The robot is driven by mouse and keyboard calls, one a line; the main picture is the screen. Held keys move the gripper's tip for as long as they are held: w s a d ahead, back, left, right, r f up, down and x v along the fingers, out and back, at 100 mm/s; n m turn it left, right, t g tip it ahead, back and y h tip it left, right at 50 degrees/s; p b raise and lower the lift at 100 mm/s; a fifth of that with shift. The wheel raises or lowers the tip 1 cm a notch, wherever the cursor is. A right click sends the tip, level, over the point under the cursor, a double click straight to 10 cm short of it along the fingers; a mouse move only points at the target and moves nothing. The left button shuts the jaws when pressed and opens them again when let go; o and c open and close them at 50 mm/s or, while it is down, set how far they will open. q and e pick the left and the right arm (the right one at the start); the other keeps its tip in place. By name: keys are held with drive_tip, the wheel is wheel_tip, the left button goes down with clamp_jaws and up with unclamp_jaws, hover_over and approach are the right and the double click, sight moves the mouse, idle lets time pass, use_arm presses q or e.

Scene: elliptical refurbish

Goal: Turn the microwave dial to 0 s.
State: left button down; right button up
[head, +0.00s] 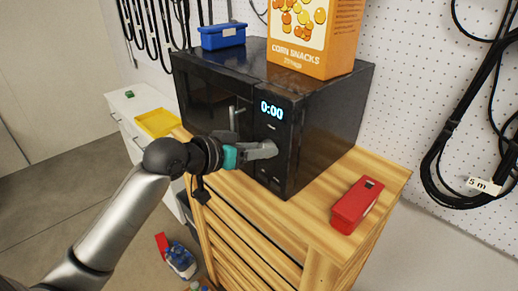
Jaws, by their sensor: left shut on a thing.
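The black microwave (330,125) stands on a wooden cabinet. Its display (271,110) reads 0:00 in light blue digits. My left gripper (270,149) is at the control panel below the display, its fingers shut on the dial. The fingers hide the dial itself, so its pointer cannot be seen. The microwave door, with its upright handle (233,118), is closed to the left of the panel. My right gripper is not in view.
An orange corn snacks box (314,38) and a blue case (222,36) sit on the microwave. A red box (356,205) lies on the wooden cabinet top (310,222) at right. A yellow tray (158,122) is on the white cabinet at left. Cables hang on the pegboard.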

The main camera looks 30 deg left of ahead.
use_arm(q)
drive_tip(key=shift+f, duration=0.1)
idle(0.3)
drive_tip(key=shift+c, duration=1.6)
unclamp_jaws()
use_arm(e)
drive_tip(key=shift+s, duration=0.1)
